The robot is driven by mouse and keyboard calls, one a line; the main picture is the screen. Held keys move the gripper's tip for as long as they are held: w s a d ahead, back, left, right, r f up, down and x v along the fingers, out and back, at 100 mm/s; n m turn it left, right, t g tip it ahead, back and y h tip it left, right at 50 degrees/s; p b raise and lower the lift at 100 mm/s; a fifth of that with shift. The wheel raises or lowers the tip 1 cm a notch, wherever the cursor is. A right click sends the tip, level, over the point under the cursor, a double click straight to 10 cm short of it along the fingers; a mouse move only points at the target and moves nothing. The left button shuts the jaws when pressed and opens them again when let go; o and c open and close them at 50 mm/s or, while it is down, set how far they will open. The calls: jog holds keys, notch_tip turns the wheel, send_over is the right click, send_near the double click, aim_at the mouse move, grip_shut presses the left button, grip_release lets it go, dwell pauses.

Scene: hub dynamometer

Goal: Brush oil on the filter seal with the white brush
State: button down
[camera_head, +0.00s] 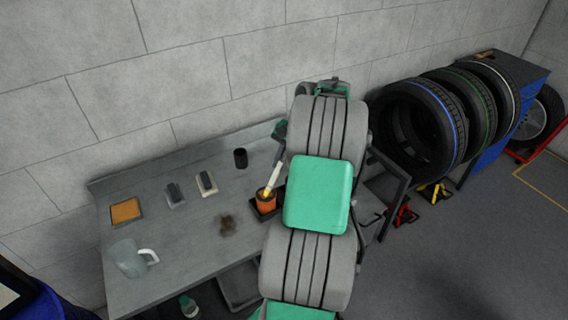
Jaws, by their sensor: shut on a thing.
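The white brush (275,174) slants down from beside my arm. Its yellow bristle end is at the top of the orange filter (266,204); I cannot tell whether it touches the seal. The filter stands upright in a small dark tray (256,213) on the grey bench. My gripper (281,146) is at the upper end of the brush handle, shut on it. My grey and green arm hides most of the gripper and the area right of the filter.
On the bench (170,255) are a black cup (240,158), two small blocks (175,194) (207,184), an orange pad in a tray (125,210), a clear jug (130,259) and a dark stain (228,225). Tyres (425,120) stand right. A wall is behind.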

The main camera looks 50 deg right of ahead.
jog(key=shift+r, duration=2.85)
